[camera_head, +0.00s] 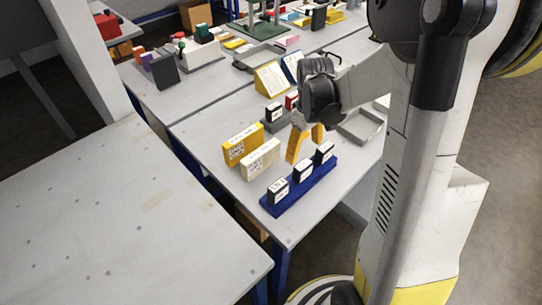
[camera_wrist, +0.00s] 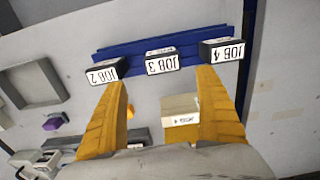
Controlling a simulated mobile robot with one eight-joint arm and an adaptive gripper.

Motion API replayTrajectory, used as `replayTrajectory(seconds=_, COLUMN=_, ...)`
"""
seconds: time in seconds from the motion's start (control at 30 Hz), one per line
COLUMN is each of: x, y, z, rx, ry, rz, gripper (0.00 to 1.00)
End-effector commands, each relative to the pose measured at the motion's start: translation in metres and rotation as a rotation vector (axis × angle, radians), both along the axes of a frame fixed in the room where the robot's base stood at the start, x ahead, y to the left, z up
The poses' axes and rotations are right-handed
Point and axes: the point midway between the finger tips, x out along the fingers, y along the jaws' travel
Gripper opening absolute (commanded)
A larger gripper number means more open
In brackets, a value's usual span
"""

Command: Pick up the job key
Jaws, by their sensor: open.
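Three black job keys with white labels stand in a row on a blue rack (camera_head: 306,190). In the wrist view the rack (camera_wrist: 188,40) lies at the top. Its labels read JOB 2 (camera_wrist: 103,72), JOB 3 (camera_wrist: 161,65) and JOB 4 (camera_wrist: 222,52). My gripper (camera_head: 305,150) is open and empty, above the table behind the rack in the head view. In the wrist view my gripper (camera_wrist: 163,82) has its yellow fingertips spread wide, with JOB 3 roughly centred between and just beyond them. I cannot tell how high the fingers are above the keys.
A yellow block (camera_head: 243,145) and a cream block (camera_head: 261,160) stand left of the rack. Behind are a grey holder with another black key (camera_head: 273,113), a yellow sign (camera_head: 271,80) and a grey tray (camera_head: 362,127). The near-left table (camera_head: 100,220) is bare.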

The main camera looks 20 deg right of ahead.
Motion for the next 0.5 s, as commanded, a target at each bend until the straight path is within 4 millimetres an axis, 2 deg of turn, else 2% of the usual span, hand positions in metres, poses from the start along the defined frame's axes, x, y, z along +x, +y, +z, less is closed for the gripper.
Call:
replayTrajectory(seconds=0.07, x=0.000, y=-0.001, z=-0.006, rx=0.001, ry=0.005, rz=0.001, gripper=0.83)
replayTrajectory(seconds=0.3, x=-0.001, y=-0.001, z=-0.047, rx=0.001, ry=0.005, rz=0.002, gripper=0.83)
replayTrajectory(seconds=0.5, x=-0.002, y=-0.001, z=-0.061, rx=0.001, ry=0.005, rz=0.002, gripper=0.83)
